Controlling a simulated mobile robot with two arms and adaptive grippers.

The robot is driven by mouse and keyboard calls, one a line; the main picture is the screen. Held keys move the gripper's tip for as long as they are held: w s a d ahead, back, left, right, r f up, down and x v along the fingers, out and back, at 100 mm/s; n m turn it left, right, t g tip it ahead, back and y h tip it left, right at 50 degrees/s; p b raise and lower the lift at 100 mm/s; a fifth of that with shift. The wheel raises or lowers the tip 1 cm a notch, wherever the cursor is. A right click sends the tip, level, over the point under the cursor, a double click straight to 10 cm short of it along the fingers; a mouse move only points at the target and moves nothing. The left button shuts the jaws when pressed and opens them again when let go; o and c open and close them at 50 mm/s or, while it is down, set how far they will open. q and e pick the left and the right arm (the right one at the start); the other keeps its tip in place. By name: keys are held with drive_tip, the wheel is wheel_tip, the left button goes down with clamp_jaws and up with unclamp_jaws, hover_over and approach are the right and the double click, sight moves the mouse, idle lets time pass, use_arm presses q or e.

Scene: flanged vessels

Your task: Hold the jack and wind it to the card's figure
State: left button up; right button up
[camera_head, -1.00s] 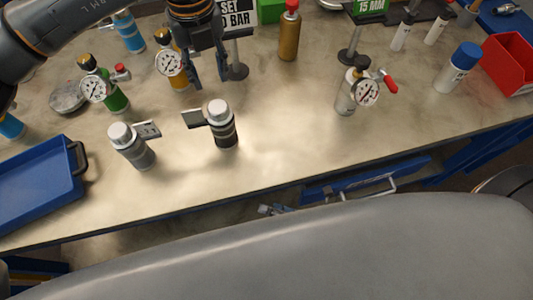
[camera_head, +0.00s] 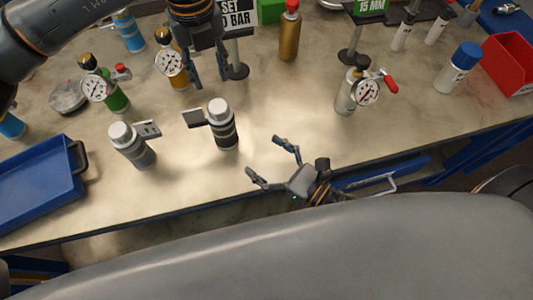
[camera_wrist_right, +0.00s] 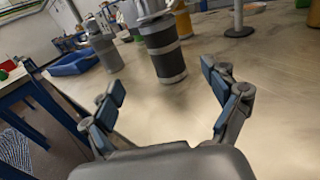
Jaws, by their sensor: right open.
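No thing in view is clearly a jack. The "SET … BAR" card (camera_head: 240,10) stands at the back, partly hidden by my left arm, so its figure is not fully readable. Gauged cylinders stand on the bench: orange (camera_head: 180,82), green (camera_head: 115,98) and silver with a red handle (camera_head: 345,103). Two grey capped cylinders with side plates, one dark-banded (camera_head: 223,128) and one plain (camera_head: 138,152), stand nearer the front. My left gripper (camera_head: 210,83) points down, fingers apart, just right of the orange cylinder. My right gripper (camera_head: 263,157) is open and empty at the front edge, right of the banded cylinder (camera_wrist_right: 165,55).
A blue tray (camera_head: 40,190) is at the left front and a red bin (camera_head: 512,65) at the far right. A green "15 MM" card (camera_head: 370,6), a gold bottle (camera_head: 289,38) and a blue-capped bottle (camera_head: 455,72) stand behind. The bench's middle is clear.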

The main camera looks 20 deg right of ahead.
sight(223, 126)
drive_tip(key=shift+w+f, duration=0.1)
drive_tip(key=shift+w, duration=0.2)
drive_tip(key=x, duration=1.3)
drive_tip(key=shift+w, duration=0.2)
clamp_jaws()
idle(0.5)
